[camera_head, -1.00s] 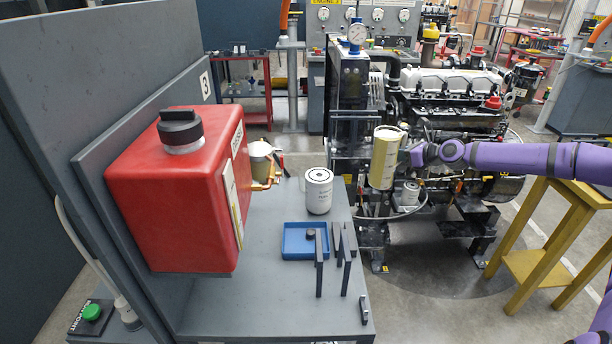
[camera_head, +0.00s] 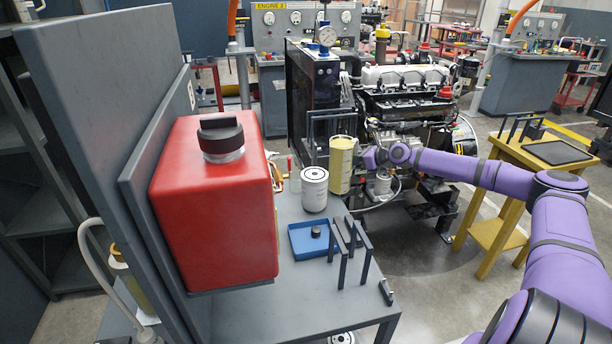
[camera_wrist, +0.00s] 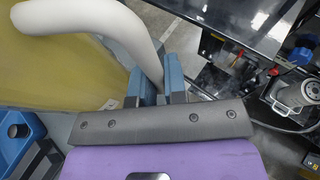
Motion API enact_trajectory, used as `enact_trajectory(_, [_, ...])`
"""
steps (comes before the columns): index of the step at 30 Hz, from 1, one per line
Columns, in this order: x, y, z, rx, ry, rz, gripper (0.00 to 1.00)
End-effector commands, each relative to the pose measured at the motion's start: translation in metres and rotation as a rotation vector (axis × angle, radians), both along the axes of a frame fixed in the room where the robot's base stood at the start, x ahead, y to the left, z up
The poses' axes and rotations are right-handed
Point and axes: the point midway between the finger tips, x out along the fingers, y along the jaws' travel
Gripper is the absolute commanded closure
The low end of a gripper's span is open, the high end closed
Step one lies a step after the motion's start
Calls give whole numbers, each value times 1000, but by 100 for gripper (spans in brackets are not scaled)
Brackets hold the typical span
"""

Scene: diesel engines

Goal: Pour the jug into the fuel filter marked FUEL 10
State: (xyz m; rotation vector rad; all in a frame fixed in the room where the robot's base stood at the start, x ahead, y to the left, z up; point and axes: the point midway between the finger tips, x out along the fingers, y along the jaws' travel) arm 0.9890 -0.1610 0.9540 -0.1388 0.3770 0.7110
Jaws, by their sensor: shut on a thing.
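The yellow jug (camera_head: 341,166) hangs nearly upright just right of and behind the white fuel filter in the head view. In the wrist view the jug (camera_wrist: 60,72) fills the upper left, and its white handle (camera_wrist: 100,18) runs down between my blue fingers. My gripper (camera_wrist: 160,88) is shut on that handle; it also shows in the head view (camera_head: 369,160). A white filter canister (camera_head: 314,190) stands upright on the grey bench; its lettering is too small to read. Another pale canister (camera_head: 380,185) is on the engine, and it shows at the right of the wrist view (camera_wrist: 296,94).
A big red tank (camera_head: 215,215) with a black cap takes up the bench's left. A blue tray (camera_head: 304,252) holding a small dark piece and a dark rack (camera_head: 352,245) stand in front of the canister. The engine (camera_head: 405,110) is behind; a yellow stand (camera_head: 490,235) is right.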

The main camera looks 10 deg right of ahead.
Motion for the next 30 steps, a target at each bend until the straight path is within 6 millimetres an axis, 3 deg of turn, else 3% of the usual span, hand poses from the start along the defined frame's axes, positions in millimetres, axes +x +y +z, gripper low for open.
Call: enact_trajectory(30, [-1,2,19,-129,-78,-2,100])
